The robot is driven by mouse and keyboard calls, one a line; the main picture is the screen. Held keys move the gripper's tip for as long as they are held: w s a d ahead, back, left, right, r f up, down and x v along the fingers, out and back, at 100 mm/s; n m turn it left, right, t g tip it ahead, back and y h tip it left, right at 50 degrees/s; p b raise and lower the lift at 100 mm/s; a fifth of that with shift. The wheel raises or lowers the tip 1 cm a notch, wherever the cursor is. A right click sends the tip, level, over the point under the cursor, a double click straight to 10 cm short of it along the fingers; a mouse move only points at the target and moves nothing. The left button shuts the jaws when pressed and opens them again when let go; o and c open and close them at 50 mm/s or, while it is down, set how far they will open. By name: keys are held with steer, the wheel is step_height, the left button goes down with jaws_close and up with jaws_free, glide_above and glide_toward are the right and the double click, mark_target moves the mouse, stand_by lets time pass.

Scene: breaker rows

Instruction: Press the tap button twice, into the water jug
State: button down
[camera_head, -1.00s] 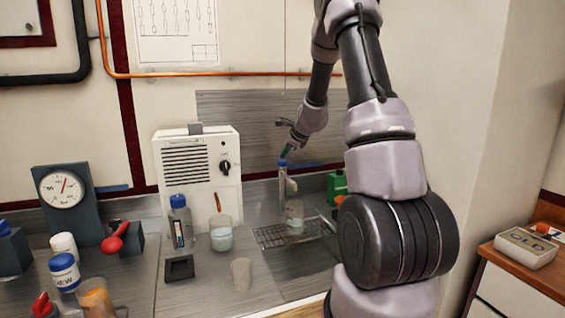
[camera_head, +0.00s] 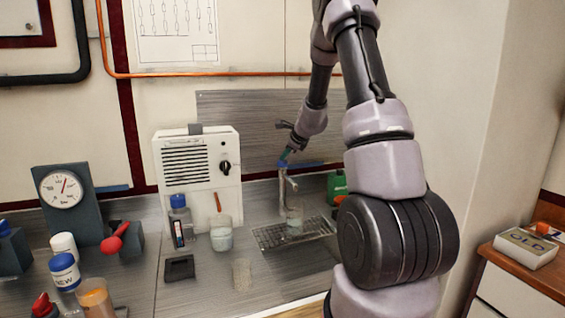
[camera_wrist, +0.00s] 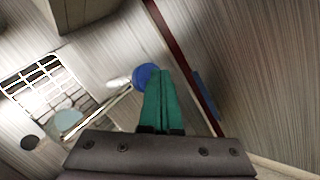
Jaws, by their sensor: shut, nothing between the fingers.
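The tap (camera_head: 282,185) is a slim metal post with a spout to the right and a blue button (camera_head: 283,163) on top. The blue button also shows in the wrist view (camera_wrist: 146,75). My gripper (camera_head: 286,158) is shut and empty, its green fingertips pointing down at the button. In the wrist view the fingers (camera_wrist: 156,78) overlap the button's edge; whether they touch it or press it down I cannot tell. A clear water jug (camera_head: 295,217) stands on the drip grate (camera_head: 268,238) below the spout; its water level is hard to read.
A white box with a dial (camera_head: 198,150) stands left of the tap, with a blue-capped bottle (camera_head: 179,222) and a beaker (camera_head: 221,237) before it. A green container (camera_head: 337,184) is close on the right. An empty clear cup (camera_head: 242,273) stands in front.

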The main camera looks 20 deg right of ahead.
mark_target(285, 162)
steer(key=shift+f, duration=0.6)
stand_by(0.3)
steer(key=shift+r, duration=1.4)
steer(key=shift+r, duration=2.45)
